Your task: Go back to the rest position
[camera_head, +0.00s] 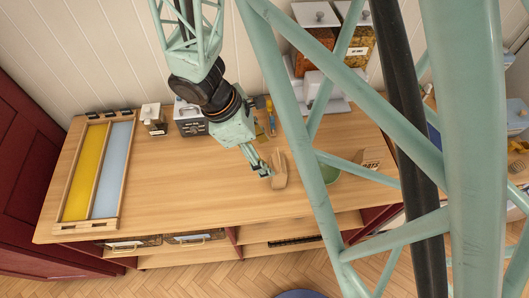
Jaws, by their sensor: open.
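My gripper (264,171) is at the end of my pale green arm, low over the middle of the wooden counter (180,180). It is open. A small light wooden object (279,172) stands on the counter just right of the fingertips. I cannot tell whether the fingers touch it. My arm comes down from the top of the picture, and my own green lattice frame covers much of the right side.
A wooden frame with yellow and blue panels (98,172) lies at the left. A small canister (153,118) and a dark box (190,119) stand at the back wall. Large jars (318,32) stand further right. A green bowl (329,173) is partly hidden. The left-centre counter is clear.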

